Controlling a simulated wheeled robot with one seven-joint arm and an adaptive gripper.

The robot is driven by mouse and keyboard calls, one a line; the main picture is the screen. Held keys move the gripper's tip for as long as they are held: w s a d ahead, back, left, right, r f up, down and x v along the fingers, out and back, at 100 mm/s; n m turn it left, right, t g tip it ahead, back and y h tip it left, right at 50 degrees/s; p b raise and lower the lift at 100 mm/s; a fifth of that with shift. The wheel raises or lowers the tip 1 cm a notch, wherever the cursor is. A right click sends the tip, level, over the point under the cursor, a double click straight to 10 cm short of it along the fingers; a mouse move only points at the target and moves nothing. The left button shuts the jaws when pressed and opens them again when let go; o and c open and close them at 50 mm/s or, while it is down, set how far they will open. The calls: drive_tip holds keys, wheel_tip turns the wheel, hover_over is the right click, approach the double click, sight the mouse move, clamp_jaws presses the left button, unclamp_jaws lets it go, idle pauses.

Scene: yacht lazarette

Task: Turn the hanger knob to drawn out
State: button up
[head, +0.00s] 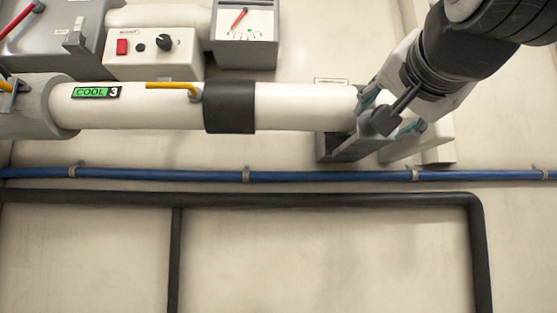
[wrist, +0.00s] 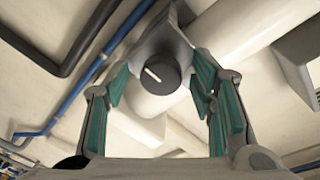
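The hanger knob (wrist: 158,76) is a round dark knob with a short white pointer line. In the wrist view it shows between and beyond my two fingers, on a grey bracket (wrist: 164,38) at the pipe. My gripper (wrist: 160,90) is open, with teal pads on either side of the knob and a visible gap on both sides. In the head view my gripper (head: 390,113) is at the right end of the white pipe, in front of the grey bracket (head: 343,148).
A control box (head: 150,55) and gauge (head: 245,35) sit above. A blue hose (head: 320,176) and dark pipe (head: 320,200) run below.

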drive_tip(key=shift+s, duration=0.15)
drive_tip(key=s+a, duration=0.1)
drive_tip(key=s, duration=1)
drive_tip(key=shift+s+a, duration=0.2)
drive_tip(key=shift+s, duration=0.1)
